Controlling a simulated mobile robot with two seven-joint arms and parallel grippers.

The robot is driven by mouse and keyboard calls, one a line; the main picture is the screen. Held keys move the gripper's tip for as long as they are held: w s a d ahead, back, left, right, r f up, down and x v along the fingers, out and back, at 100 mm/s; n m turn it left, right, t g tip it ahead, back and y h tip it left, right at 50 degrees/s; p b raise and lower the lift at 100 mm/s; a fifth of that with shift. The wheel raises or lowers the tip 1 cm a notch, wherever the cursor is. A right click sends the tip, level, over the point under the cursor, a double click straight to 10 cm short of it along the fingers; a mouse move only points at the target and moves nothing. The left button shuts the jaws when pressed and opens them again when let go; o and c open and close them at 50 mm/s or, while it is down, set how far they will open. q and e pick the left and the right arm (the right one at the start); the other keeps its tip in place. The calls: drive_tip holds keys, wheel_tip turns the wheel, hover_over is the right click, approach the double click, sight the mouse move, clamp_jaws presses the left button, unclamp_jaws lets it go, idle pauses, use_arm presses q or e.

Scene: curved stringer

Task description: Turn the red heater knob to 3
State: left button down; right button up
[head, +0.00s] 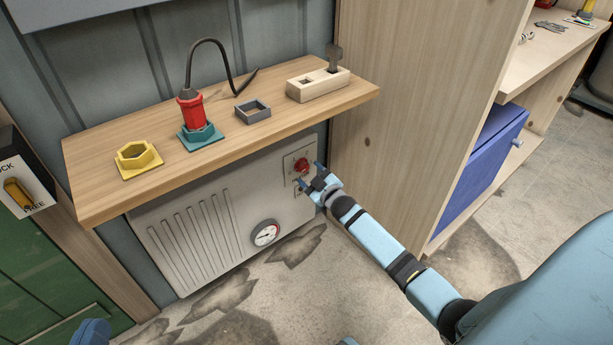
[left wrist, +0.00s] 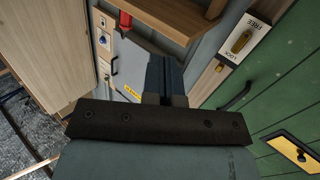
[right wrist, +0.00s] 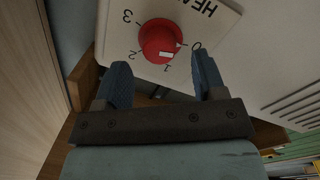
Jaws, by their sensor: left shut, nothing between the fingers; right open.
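The red heater knob (head: 302,165) is on a pale plate at the upper right of the grey heater's front. In the right wrist view the red knob (right wrist: 158,36) is seen close, with 0, 1, 2 and 3 printed around it. Its white mark is on the side by 0 and 1. My right gripper (right wrist: 161,74) is open, its fingers apart just short of the knob, with nothing between them. In the head view it is just right of the knob (head: 314,176). My left gripper (left wrist: 165,75) is shut and empty, away from the knob.
A wooden shelf (head: 100,188) juts out above the heater (head: 165,245), carrying a yellow hex holder (head: 138,158), a red-handled tool (head: 190,108) in a teal holder and a wooden block (head: 318,88). A wooden cabinet side (head: 400,110) rises close on the right.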

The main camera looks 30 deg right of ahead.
sight(303, 167)
use_arm(q)
drive_tip(key=shift+w+a+m+b, duration=0.2)
drive_tip(key=shift+w+m+b, duration=0.1)
drive_tip(key=shift+m, duration=0.1)
use_arm(e)
drive_tip(key=shift+w, duration=1.35)
drive_tip(key=c, duration=0.9)
use_arm(q)
drive_tip(key=shift+r, duration=0.1)
drive_tip(key=shift+r, duration=0.1)
